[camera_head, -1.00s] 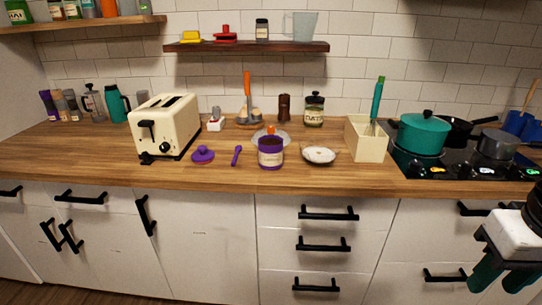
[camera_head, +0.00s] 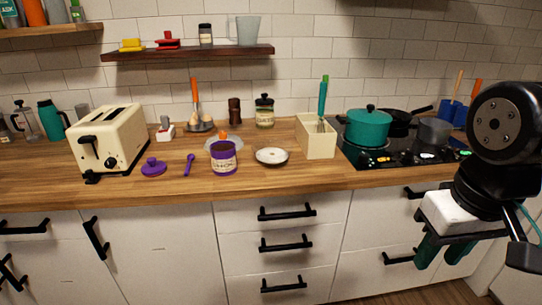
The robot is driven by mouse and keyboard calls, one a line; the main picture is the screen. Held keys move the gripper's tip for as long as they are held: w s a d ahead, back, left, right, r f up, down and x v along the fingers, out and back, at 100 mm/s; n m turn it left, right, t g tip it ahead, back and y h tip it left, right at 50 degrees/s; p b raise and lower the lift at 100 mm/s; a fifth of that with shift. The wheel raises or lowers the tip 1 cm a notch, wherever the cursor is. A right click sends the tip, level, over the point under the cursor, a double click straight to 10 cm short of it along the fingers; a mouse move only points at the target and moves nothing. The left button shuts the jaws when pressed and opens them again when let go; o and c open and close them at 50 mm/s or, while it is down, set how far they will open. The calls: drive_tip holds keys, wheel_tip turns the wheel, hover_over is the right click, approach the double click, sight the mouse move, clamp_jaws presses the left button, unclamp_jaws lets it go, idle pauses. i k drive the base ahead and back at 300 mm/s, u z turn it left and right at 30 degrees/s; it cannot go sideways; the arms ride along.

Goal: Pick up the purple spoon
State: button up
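The small purple spoon (camera_head: 189,166) lies on the wooden counter (camera_head: 60,188). It is between a round purple lid (camera_head: 153,167) on its left and a purple jar with a white label (camera_head: 224,157) on its right. My gripper (camera_head: 437,254) hangs at the right of the view, in front of the cabinet fronts and lower than the countertop, far from the spoon. Its two dark green fingers point down and stand apart, with nothing seen between them.
A cream toaster (camera_head: 108,140) stands left of the lid. A white dish (camera_head: 271,156) and a cream box with utensils (camera_head: 316,137) are to the right. A teal pot (camera_head: 368,128) is on the stove. A wooden shelf (camera_head: 190,53) hangs above. The counter's front strip is clear.

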sight(191, 157)
drive_tip(key=u, duration=0.35)
drive_tip(key=k, duration=0.45)
drive_tip(key=u, duration=1.35)
drive_tip(key=i, duration=1.75)
drive_tip(key=z, duration=1.1)
drive_tip(key=i, duration=0.5)
drive_tip(key=z, duration=0.5)
